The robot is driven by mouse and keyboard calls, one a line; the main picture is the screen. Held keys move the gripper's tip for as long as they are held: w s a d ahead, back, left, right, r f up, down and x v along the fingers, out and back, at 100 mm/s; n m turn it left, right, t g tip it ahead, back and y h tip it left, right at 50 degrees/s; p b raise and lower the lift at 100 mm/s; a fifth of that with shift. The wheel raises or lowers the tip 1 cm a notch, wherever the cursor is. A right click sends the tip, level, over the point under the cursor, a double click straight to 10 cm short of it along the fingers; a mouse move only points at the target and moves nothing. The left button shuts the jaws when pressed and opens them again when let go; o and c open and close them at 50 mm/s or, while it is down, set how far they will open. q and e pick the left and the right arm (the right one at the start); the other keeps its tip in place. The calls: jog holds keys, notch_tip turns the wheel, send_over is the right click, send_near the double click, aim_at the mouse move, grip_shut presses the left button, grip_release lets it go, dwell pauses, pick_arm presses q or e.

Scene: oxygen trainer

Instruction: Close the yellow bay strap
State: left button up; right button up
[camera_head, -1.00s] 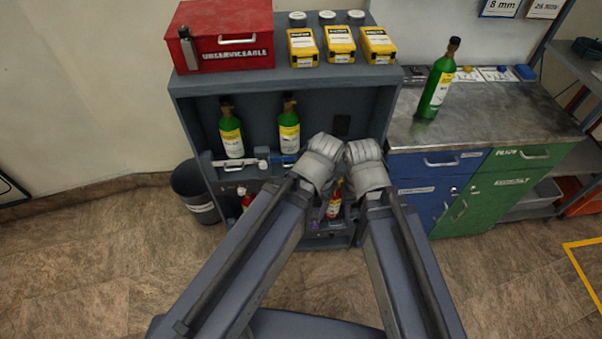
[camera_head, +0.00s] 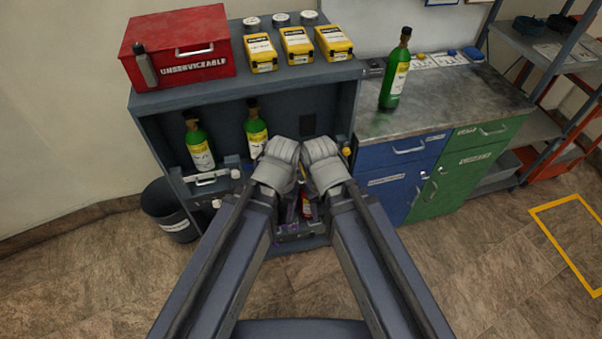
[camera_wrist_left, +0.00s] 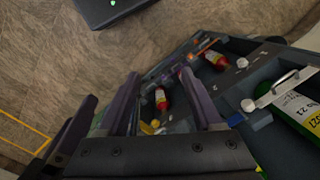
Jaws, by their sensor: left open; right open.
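A yellow knob (camera_head: 346,151), which appears to belong to the yellow bay strap, shows at the right of the dark cylinder rack (camera_head: 245,82) in the head view. The strap itself is mostly hidden by my arms. A small yellow part (camera_wrist_left: 150,127) shows low between the fingers in the left wrist view; I cannot tell whether it is the strap. My right gripper (camera_head: 322,168) is just left of and below the knob, its fingertips hidden. My left gripper (camera_head: 276,168) is beside it. The left fingers (camera_wrist_left: 159,78) are apart, with nothing clearly held.
Two green cylinders (camera_head: 199,145) (camera_head: 256,130) stand in the rack, with a pale strap (camera_head: 205,178) at the left. Small red cylinders (camera_wrist_left: 161,98) sit below. A bin (camera_head: 170,210) stands left. The workbench (camera_head: 440,95) at right bears another green cylinder (camera_head: 395,75).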

pick_arm(q)
jog(key=shift+c, duration=0.8)
jog(key=shift+w, duration=0.4)
jog(key=shift+c, duration=0.7)
jog(key=w+a+m+h, duration=0.1)
jog(key=w+m, duration=0.1)
jog(key=w+a+m+h, duration=0.1)
jog(key=w+m, duration=0.1)
jog(key=w, duration=0.1)
jog(key=w+a+m+h, duration=0.1)
jog(key=w+m, duration=0.1)
jog(key=w, duration=0.1)
jog(key=shift+h, duration=0.4)
jog(key=c, duration=0.6)
jog(key=w+a+m, duration=0.1)
jog(key=w+a+r+m+t+h, duration=0.1)
jog(key=w+m, duration=0.1)
jog(key=w+a+m+h, duration=0.1)
jog(key=w, duration=0.1)
jog(key=shift+a+r+t+b, duration=0.25)
jog(key=shift+a+t+b, duration=0.05)
jog(key=shift+t, duration=0.1)
grip_shut()
jog(key=shift+f, duration=0.1)
